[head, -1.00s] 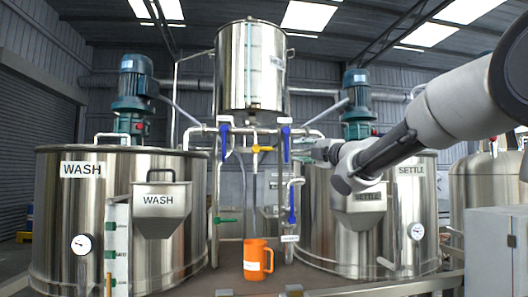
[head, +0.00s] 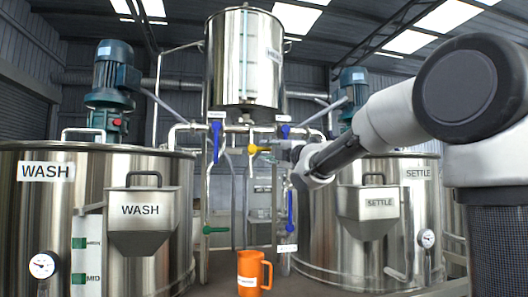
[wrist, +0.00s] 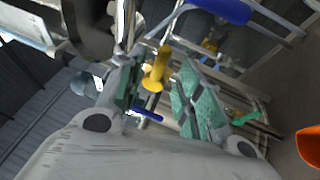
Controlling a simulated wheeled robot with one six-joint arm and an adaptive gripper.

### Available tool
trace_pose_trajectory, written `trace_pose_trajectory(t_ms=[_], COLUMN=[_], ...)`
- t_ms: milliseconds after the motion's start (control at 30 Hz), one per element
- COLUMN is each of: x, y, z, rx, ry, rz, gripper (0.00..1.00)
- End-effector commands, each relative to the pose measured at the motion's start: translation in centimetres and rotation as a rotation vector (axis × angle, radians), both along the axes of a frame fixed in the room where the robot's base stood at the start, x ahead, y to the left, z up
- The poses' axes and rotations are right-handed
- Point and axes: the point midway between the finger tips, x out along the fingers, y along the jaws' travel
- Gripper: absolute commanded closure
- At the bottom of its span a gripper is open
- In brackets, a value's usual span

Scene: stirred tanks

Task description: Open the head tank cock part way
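The head tank (head: 244,62) is a raised steel cylinder with a sight glass, at the centre of the head view. Under it is a cock with a yellow handle (head: 255,149), lying roughly sideways in that view. My gripper (head: 278,148) is just right of the handle, at about its height. In the wrist view the green-padded fingers of my gripper (wrist: 160,72) are apart. The yellow handle (wrist: 154,72) shows in the gap between them, nearer the left finger. I cannot tell whether either pad touches it.
Blue-handled valves (head: 216,140) flank the yellow one; another blue handle (head: 290,210) hangs lower right. A green handle (head: 214,229) is lower left. An orange jug (head: 252,272) stands below. The wash tank (head: 40,215) and settle tank (head: 320,230) stand either side.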

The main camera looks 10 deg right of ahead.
Motion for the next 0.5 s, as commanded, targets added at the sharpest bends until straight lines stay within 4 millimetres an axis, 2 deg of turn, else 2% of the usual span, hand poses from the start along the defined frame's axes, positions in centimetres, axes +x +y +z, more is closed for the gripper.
trace_pose_trajectory(t_ms=[200,500], x=[2.3,2.6], y=[1.0,1.1], z=[0.4,0.5], rx=[0.000,0.000], ry=[0.001,0.000], rz=[0.000,0.000], gripper=[0.65,0.65])
